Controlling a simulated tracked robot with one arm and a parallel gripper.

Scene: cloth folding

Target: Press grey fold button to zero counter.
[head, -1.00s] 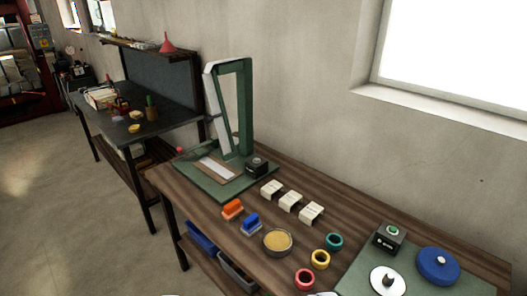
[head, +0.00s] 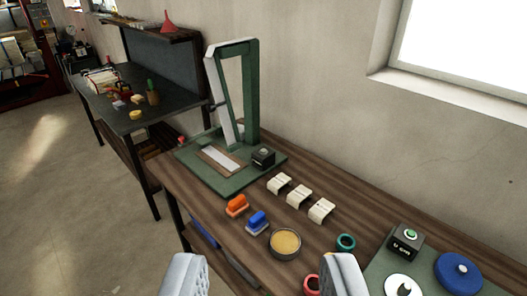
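A green folding frame (head: 252,95) stands upright on a green base plate (head: 215,183) on the wooden bench, with a white strip (head: 221,159) on the plate. A small black box (head: 263,157) with a dark greyish top sits at the plate's right side; its button's colour is too small to tell surely.
Three cream blocks (head: 299,195), an orange brush-like block (head: 237,205), a blue one (head: 257,222) and a round tan dish (head: 285,243) lie on the bench. A teal ring (head: 345,243) and blue disc (head: 459,271) are at right. A dark table (head: 135,120) stands beyond.

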